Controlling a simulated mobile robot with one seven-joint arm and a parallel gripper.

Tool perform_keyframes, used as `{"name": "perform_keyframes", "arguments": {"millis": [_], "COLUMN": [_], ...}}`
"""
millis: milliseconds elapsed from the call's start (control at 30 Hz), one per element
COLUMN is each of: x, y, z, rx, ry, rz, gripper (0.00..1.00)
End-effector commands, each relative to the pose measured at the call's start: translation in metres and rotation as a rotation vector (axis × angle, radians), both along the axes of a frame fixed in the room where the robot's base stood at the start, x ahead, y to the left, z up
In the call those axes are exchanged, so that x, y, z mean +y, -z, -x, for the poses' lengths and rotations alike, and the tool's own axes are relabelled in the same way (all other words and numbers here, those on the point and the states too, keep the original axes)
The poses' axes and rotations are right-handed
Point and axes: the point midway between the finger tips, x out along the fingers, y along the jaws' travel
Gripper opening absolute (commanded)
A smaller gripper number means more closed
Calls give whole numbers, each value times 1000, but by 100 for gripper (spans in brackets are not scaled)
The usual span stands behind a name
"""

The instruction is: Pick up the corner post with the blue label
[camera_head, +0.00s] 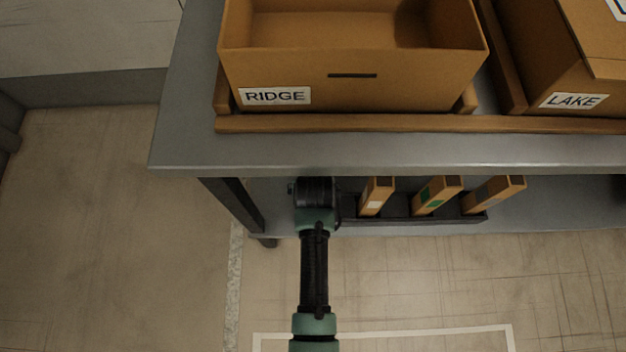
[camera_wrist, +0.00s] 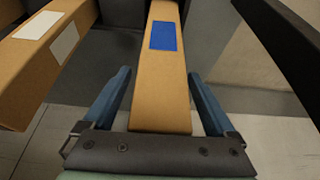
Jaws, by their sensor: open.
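The corner post with the blue label (camera_wrist: 163,90) is a long cardboard-brown bar in the middle of the wrist view. Its blue label is near the top of the picture. My gripper (camera_wrist: 158,74) is open, with one blue finger on each side of the post. A gap shows between the fingers and the post, and whether either touches it is unclear. In the head view my wrist reaches under the table's front edge, and the fingers and blue label are hidden there.
A rack (camera_head: 405,221) on the lower shelf holds a white-labelled post (camera_head: 376,194), a green-labelled post (camera_head: 437,194) and a grey-labelled post (camera_head: 495,196). The table edge (camera_head: 400,166) overhangs them. Boxes marked RIDGE (camera_head: 400,88) and LAKE (camera_head: 540,70) stand above.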

Motion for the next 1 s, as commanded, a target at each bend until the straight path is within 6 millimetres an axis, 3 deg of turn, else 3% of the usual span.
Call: {"name": "perform_keyframes", "arguments": {"millis": [167, 667, 1000], "x": [0, 0, 0], "y": [-1, -1, -1], "z": [0, 0, -1], "rx": [-1, -1, -2], "ry": [0, 0, 0], "rz": [0, 0, 0], "gripper": [91, 1, 0]}}
